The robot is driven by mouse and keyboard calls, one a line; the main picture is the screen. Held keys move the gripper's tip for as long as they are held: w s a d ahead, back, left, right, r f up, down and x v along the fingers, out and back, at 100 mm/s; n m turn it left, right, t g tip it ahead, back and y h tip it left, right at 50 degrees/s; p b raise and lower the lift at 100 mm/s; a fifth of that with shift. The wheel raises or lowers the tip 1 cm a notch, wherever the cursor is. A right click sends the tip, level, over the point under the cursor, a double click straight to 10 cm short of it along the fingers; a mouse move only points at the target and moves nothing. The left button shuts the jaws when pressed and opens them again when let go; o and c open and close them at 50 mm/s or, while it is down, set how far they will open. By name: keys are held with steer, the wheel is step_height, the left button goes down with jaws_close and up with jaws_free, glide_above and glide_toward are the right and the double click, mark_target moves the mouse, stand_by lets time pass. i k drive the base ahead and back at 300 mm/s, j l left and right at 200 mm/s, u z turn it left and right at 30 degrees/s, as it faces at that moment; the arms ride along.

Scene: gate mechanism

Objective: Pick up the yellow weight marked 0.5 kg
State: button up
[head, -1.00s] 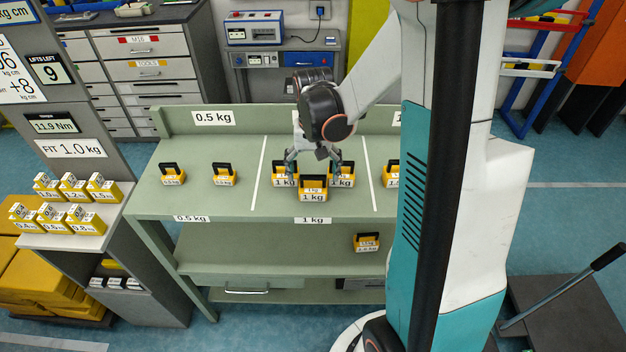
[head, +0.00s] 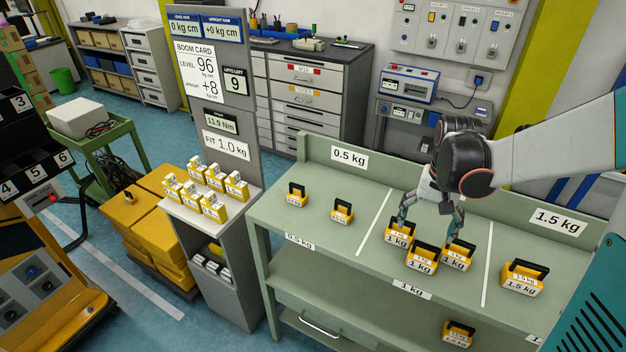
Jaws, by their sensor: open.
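Two small yellow weights with black handles stand upright in the 0.5 kg section at the left of the green bench, one farther left (head: 297,196) and one nearer the first white line (head: 342,211). The print on them is too small to read. My gripper (head: 428,214) is open over the 1 kg section, pointing down, with its fingers close to the 1 kg weights there. These are a left one (head: 398,236), a front one (head: 422,256) and a right one (head: 458,256). I cannot tell whether the fingers touch them.
The green bench (head: 330,180) has white dividing lines and a raised back edge. A 1.5 kg weight (head: 524,279) stands in the right section, and another weight (head: 458,334) is on the shelf below. A grey stand (head: 235,275) with several yellow blocks adjoins the bench's left.

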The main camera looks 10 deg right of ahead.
mark_target(131, 200)
steer(key=u, duration=1.25)
